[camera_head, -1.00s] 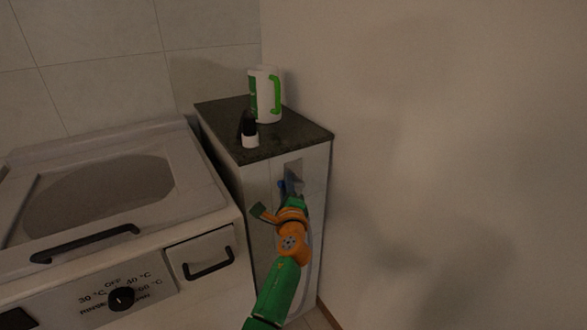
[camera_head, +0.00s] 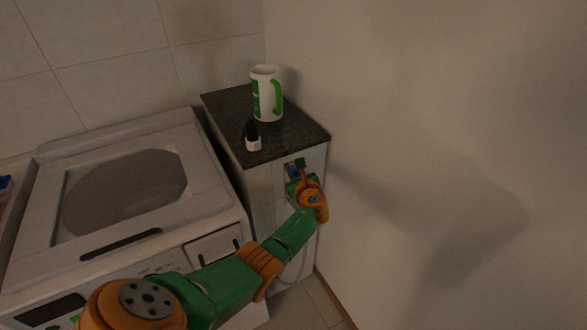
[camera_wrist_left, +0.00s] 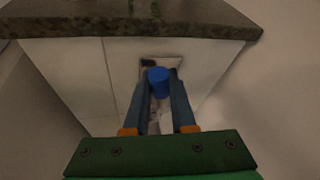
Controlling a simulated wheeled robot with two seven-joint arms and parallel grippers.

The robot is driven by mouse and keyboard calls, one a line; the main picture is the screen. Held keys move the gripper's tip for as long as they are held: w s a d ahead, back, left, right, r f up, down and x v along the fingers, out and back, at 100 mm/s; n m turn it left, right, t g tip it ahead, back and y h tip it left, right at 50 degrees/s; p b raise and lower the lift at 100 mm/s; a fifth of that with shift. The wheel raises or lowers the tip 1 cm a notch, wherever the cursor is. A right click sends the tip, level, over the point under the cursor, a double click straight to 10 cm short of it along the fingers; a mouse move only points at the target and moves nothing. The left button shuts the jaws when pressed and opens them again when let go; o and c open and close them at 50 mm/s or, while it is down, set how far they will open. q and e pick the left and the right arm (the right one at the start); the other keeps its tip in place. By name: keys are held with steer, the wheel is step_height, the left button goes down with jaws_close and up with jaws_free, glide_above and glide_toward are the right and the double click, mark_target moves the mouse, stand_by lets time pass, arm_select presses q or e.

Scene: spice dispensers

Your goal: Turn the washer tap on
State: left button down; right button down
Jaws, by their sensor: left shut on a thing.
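The washer tap has a blue knob (camera_wrist_left: 158,80), set in a small recess in the front of the white cabinet (camera_wrist_left: 70,75). In the left wrist view my left gripper (camera_wrist_left: 160,84) is shut on the blue knob, with one finger on each side of it. In the head view my left gripper (camera_head: 294,175) reaches the cabinet front just under the worktop, and my arm and wrist hide most of the tap. A pale part shows below the knob between the fingers. My right gripper is not in view.
The white washing machine (camera_head: 75,253) stands left of the cabinet. A white and green mug (camera_head: 265,98) and a small white bottle with a black top (camera_head: 253,143) stand on the dark worktop (camera_head: 290,135). A bare wall (camera_head: 430,120) is close on the right.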

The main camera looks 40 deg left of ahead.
arm_select(q)
steer(key=shift+w+d+r+m+g, duration=0.15)
steer(key=shift+w+d+m+g, duration=0.1)
steer(key=shift+w+m+g, duration=0.6)
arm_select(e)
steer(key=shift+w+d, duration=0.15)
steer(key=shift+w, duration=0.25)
arm_select(q)
steer(key=shift+s+m, duration=0.2)
steer(key=shift+m, duration=0.15)
steer(key=c, duration=1)
jaws_free()
steer(key=shift+o, duration=1.2)
steer(key=shift+w, duration=0.1)
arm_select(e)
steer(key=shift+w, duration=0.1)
